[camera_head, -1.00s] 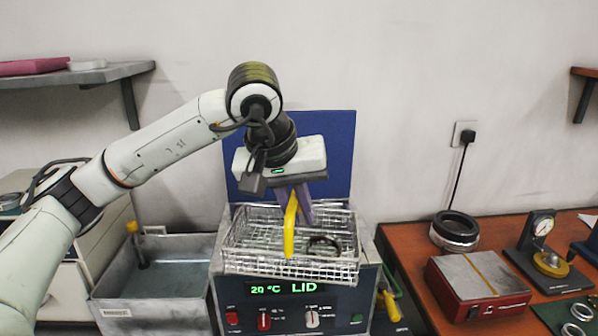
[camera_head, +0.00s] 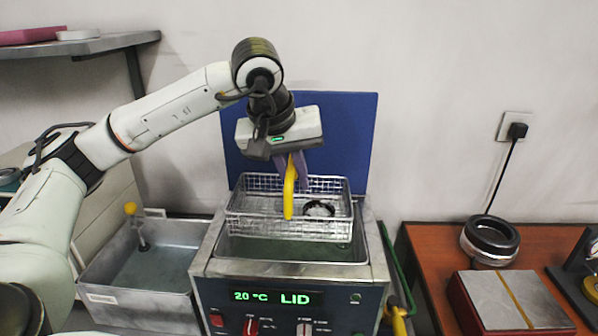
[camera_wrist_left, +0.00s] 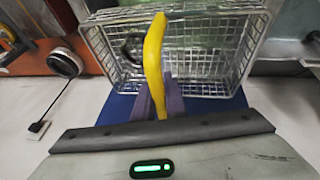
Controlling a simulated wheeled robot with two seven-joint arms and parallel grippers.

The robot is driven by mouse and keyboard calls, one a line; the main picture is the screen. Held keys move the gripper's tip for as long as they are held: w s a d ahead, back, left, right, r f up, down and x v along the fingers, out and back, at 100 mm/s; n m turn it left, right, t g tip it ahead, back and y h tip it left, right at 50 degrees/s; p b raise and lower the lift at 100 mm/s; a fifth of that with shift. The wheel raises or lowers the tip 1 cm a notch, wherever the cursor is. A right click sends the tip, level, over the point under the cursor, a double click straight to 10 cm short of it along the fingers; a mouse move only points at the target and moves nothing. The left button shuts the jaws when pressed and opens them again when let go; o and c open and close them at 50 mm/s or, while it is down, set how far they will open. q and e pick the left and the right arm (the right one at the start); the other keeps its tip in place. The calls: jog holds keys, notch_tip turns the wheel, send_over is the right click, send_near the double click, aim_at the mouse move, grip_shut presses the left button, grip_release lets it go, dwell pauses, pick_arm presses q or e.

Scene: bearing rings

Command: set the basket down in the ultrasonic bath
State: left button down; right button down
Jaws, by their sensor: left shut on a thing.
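The wire basket (camera_head: 245,212) hangs from my left gripper (camera_head: 294,180), which is shut on its yellow handle (camera_head: 289,195). A dark bearing ring (camera_head: 319,208) lies inside the basket. The basket is roughly level over the open tank of the ultrasonic bath (camera_head: 285,270); liquid shows below its front edge. How far its bottom is from the liquid is hard to tell. In the left wrist view the basket (camera_wrist_left: 215,50) fills the upper middle, with the handle (camera_wrist_left: 153,60) between the fingers (camera_wrist_left: 158,98). My right gripper is not seen.
The bath's blue lid (camera_head: 345,135) stands open behind it. A grey sink-like tank (camera_head: 160,262) is on the left. On the right, an orange bench holds a dark ring stack (camera_head: 490,240) and a red box with a grey top (camera_head: 515,300). A shelf (camera_head: 90,45) juts out upper left.

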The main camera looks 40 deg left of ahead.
aim_at(298, 209)
pick_arm(q)
notch_tip(298, 209, down, 7)
jog(key=b, duration=0.5)
jog(key=shift+w, duration=0.1)
jog(key=shift+f+b, duration=3.4)
jog(key=shift+f, duration=0.8)
jog(key=shift+d+f, duration=0.15)
jog(key=shift+f, duration=0.05)
jog(key=c, duration=1.7)
grip_release()
